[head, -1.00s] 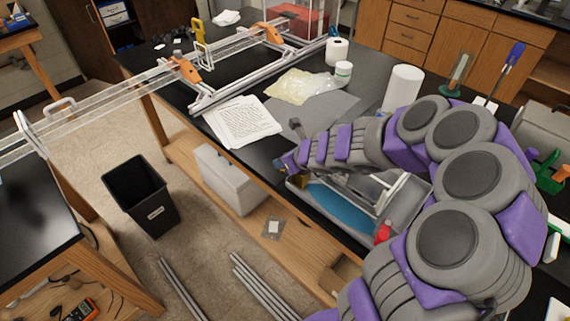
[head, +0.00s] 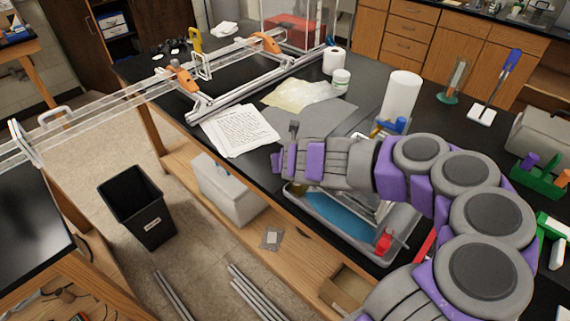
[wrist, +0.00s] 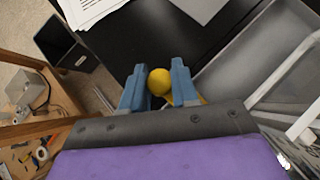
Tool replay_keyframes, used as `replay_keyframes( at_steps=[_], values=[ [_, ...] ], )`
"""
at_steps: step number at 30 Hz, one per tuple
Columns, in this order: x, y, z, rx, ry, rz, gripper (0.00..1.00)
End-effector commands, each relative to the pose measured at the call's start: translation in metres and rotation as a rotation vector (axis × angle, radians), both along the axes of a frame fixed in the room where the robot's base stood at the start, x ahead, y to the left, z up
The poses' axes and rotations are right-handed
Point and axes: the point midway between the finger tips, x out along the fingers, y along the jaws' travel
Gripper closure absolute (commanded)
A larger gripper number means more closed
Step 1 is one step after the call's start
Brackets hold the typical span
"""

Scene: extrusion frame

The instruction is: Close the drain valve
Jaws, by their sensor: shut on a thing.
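My gripper (wrist: 158,78) shows two blue fingers in the wrist view, one on each side of a rounded yellow knob (wrist: 159,84). The fingers are shut on this knob, which looks like the drain valve's handle. The valve body is hidden below my gripper. In the head view my arm reaches left across a grey tray (head: 408,237) with blue liquid (head: 335,216). My gripper end (head: 280,161) is above the tray's left end, near the bench's front edge. The grey tray (wrist: 225,65) also shows right of the fingers in the wrist view.
Printed papers (head: 240,130), a paper roll (head: 402,96) and a white jar (head: 340,80) stand or lie on the black bench. A red piece (head: 384,241) sits at the tray's right end. A black bin (head: 136,206) stands on the floor. A clear rail frame spans the left.

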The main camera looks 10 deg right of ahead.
Motion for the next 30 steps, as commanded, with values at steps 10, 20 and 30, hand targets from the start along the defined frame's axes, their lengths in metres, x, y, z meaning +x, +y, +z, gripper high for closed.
replay_keyframes(
  at_steps=[10,20,30],
  values=[
    [0.0058,-0.0035,0.0011,0.000,-0.003,-0.143,1.00],
    [0.0078,-0.0068,0.0015,0.000,-0.005,-0.174,1.00],
    [0.0078,-0.0079,0.0017,-0.002,-0.005,-0.175,0.61]
  ],
)
